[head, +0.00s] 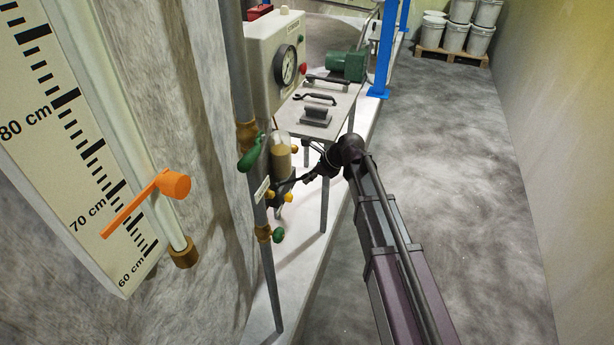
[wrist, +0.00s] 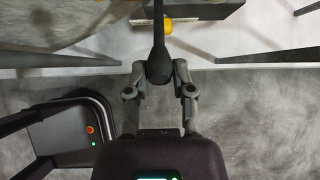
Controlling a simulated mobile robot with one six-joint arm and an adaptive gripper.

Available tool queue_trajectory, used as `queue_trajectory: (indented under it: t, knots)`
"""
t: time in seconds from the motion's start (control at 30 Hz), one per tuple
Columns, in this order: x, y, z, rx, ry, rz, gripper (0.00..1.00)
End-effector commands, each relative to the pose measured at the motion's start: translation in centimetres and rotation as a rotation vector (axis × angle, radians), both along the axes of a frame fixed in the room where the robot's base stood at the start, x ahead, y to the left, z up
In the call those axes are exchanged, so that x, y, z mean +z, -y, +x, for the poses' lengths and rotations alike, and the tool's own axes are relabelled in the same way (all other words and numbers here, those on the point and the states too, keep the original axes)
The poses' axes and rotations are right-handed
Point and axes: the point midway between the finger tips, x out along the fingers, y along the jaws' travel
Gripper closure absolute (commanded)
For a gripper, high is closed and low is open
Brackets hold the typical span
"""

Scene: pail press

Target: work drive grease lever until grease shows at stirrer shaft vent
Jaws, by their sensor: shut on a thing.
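The drive grease lever is a dark rod with a black rounded grip (wrist: 159,66). In the wrist view my gripper (wrist: 159,80) is shut on that grip, one finger on each side, with the rod running away from me. In the head view my gripper (head: 313,175) is at the lever's end, right of the grease pump. The pump has a clear reservoir (head: 281,160) holding tan grease and a yellow fitting (head: 288,197) below. A yellow part (wrist: 166,26) also shows beyond the lever in the wrist view. I cannot make out the stirrer shaft vent or any grease at it.
A grey bench (head: 330,100) with tools stands behind the pump. A gauge box (head: 279,60), a green motor (head: 347,66) and a blue post (head: 384,50) are farther back. A pipe with green-handled valves (head: 250,152) runs left of the pump. The floor on the right is clear.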

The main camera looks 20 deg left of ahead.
Motion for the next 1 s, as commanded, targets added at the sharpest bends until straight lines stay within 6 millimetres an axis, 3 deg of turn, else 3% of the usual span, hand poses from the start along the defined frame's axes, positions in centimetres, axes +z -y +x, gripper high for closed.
queue_trajectory:
  t: [0.5,1.0]
  knots:
    - [3.3,-3.1,0.5,-0.003,0.003,0.005,0.98]
    - [3.6,-3.7,0.5,-0.004,0.004,0.005,0.99]
